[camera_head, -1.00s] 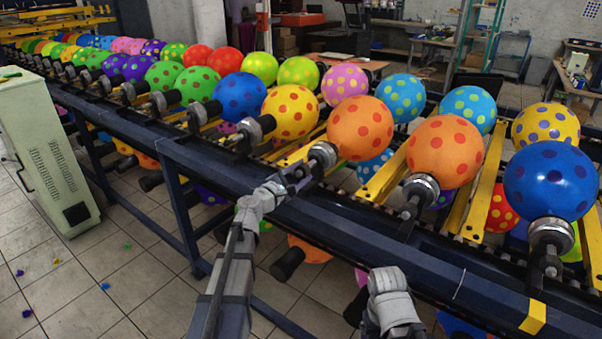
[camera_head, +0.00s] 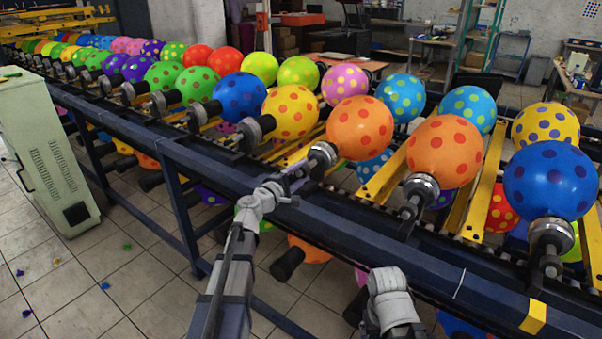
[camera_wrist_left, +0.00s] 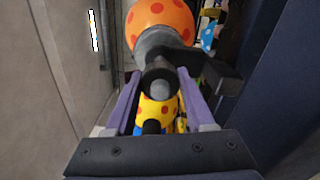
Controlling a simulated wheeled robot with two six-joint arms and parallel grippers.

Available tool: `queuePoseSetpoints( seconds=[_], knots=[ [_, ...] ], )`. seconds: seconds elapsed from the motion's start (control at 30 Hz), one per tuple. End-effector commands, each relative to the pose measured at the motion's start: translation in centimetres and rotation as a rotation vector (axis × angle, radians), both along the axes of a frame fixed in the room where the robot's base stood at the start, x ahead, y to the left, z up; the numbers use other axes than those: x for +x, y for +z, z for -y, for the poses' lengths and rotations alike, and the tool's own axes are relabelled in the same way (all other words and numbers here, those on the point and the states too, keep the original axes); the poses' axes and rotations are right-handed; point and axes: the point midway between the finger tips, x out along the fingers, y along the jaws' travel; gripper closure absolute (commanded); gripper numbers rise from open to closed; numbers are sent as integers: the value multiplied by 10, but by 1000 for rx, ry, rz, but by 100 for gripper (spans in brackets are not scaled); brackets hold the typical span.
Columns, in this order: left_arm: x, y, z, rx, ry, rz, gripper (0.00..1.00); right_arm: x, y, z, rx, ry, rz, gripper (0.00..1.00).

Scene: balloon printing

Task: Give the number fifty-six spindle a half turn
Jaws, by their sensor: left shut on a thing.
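My left gripper (camera_head: 303,174) is shut on the dark spindle shaft behind an orange balloon with darker orange dots (camera_head: 360,128). The spindle's metal collar (camera_head: 322,155) sits at the balloon's neck. In the left wrist view the gripper's purple fingers (camera_wrist_left: 160,90) stand either side of the round shaft end (camera_wrist_left: 160,84), with the orange balloon (camera_wrist_left: 160,20) beyond. No spindle number is readable. Part of my right arm shows at the bottom of the head view, but its gripper does not.
A dark blue rail (camera_head: 350,215) runs along the machine's front, close under my left gripper. A second orange balloon (camera_head: 445,152) and a blue one (camera_head: 551,180) stand on spindles to the right. Yellow bars (camera_head: 384,178) lie between spindles. A pale cabinet (camera_head: 45,150) stands at left.

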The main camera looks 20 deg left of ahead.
Motion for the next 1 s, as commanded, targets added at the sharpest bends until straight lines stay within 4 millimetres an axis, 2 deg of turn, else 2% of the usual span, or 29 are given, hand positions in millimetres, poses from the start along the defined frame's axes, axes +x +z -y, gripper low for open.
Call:
queuePoseSetpoints(
  seconds=[0.27, 0.3, 0.53, 0.83, 1.0],
  knots=[
    [-1, 0, 0, 1, -1, 0, 100, 0, 0, 0, 0, 0, 0, 16],
    [-1, 0, 1, 1, -1, 0, 43, 0, 0, 0, 0, 0, 0, 16],
    [0, 0, 0, 0, 0, -1, 17, 0, 0, 0, 0, 0, 0, 16],
    [-2, 0, 0, 0, 0, 0, 16, 0, 0, 0, 0, 0, 0, 16],
    [-13, 0, -4, 0, 1, 0, 16, 0, 0, 0, 0, 0, 0, 16]
  ],
)
